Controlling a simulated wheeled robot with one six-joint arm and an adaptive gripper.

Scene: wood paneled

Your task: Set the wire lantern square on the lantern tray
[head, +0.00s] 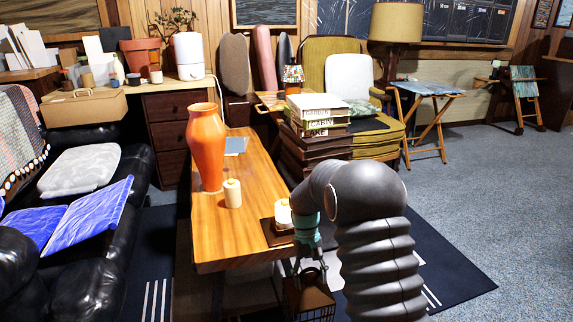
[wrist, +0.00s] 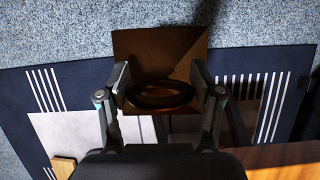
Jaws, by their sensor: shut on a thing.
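The wire lantern (head: 312,298) hangs below my gripper (head: 309,270), low beside the near right end of the wooden table. It has a brown top and dark wire mesh sides; its lower part is cut off by the picture edge. In the wrist view, my gripper (wrist: 163,92) is shut on the lantern's dark ring (wrist: 160,104), with the brown square top (wrist: 160,52) beyond it. A dark brown square tray (head: 270,234), apparently the lantern tray, lies on the table near its right edge. My arm hides part of it.
On the wooden table (head: 228,252) stand an orange vase (head: 206,148) and a cream candle (head: 232,194). Another pale candle (head: 283,212) shows at the tray, partly hidden. A stack of books (head: 318,125) stands behind. A dark striped rug (head: 455,275) lies on the right.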

